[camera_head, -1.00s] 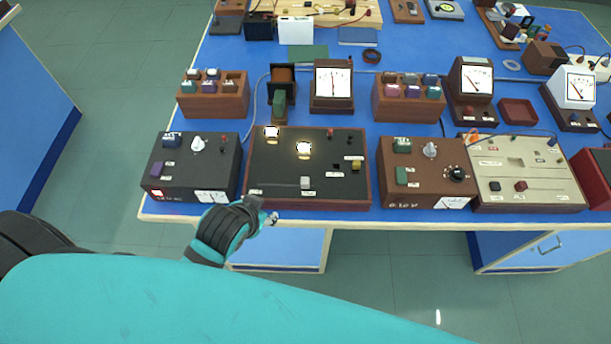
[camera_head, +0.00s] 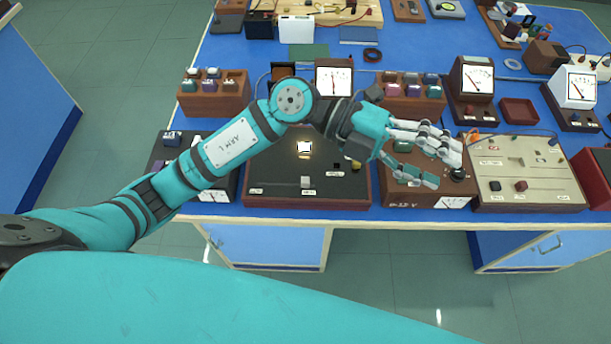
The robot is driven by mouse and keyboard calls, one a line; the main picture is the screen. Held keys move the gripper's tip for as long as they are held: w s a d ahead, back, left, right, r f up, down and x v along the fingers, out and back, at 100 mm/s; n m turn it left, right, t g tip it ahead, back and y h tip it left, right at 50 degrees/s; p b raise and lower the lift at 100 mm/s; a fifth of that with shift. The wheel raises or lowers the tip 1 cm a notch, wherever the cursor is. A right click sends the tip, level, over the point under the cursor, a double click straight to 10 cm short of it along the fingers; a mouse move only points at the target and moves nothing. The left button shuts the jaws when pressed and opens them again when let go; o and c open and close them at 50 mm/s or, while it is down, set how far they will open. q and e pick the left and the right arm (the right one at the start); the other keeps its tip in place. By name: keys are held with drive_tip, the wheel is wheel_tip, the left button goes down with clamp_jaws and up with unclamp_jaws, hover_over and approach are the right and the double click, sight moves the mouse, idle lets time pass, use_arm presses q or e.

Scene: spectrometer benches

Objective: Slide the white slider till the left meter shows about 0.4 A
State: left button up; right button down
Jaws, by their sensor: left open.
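The white slider (camera_head: 306,182) sits in a slot near the front of the dark board (camera_head: 330,200), about mid-width. The left meter (camera_head: 334,80), with a white face and brown case, stands behind that board; its needle is near upright and its scale is too small to read. My left arm reaches across the dark board and hides part of it. My left gripper (camera_head: 444,168) is open and empty, above the brown control box (camera_head: 388,190) to the right of the board, well away from the slider. My right gripper is out of view.
A lit lamp (camera_head: 304,148) shows on the dark board. A black box (camera_head: 160,185) stands to its left and a beige board (camera_head: 550,190) to the right. Two more meters (camera_head: 477,80) (camera_head: 577,88) stand behind.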

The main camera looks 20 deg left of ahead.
use_arm(q)
wheel_tip(320, 180, down, 5)
drive_tip(key=a+m+y, duration=0.1)
drive_tip(key=a+y, duration=0.1)
drive_tip(key=y, duration=0.2)
drive_tip(key=n+t+y, duration=0.2)
drive_tip(key=n+y, duration=0.1)
drive_tip(key=y, duration=0.9)
hover_over(305, 180)
wheel_tip(305, 180, down, 6)
wheel_tip(305, 180, down, 17)
drive_tip(key=p, duration=0.3)
drive_tip(key=shift+r+p, duration=0.15)
drive_tip(key=shift+p, duration=0.25)
clamp_jaws()
